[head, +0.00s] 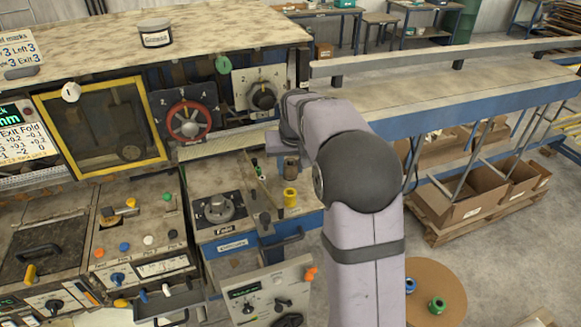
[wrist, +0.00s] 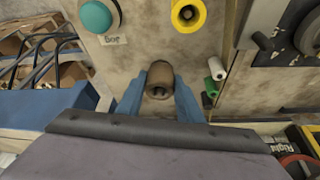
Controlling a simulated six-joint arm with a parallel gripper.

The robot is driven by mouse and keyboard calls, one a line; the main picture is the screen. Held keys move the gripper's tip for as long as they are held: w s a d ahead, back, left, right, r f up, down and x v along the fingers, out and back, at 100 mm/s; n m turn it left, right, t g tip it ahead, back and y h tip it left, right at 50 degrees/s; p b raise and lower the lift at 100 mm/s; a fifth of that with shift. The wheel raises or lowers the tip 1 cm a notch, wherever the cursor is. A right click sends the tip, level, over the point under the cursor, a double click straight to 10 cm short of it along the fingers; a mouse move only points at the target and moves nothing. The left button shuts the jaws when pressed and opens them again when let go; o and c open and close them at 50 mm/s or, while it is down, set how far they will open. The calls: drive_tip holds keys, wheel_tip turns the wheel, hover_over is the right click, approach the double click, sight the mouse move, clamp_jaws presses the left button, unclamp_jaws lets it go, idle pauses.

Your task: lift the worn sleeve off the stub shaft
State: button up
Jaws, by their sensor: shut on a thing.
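The worn sleeve is a brown, hollow cylinder (wrist: 159,73). In the wrist view it sits between the two blue fingers of my gripper (wrist: 158,90), which are shut on its sides. In the head view the sleeve (head: 291,168) stands upright near the right part of the machine top, beside my arm; the fingers are mostly hidden there. The stub shaft under the sleeve is not visible, and I cannot tell whether the sleeve is still around it.
A yellow sleeve (head: 290,197) stands in front of the brown one; it also shows in the wrist view (wrist: 188,14). A teal button (wrist: 97,16), a white roll (wrist: 216,68) and a green piece (wrist: 214,92) are nearby. A red handwheel (head: 190,121) stands behind left.

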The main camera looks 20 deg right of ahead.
wheel_tip(320, 180, up, 10)
drive_tip(key=shift+f+b, duration=0.1)
drive_tip(key=shift+b, duration=0.85)
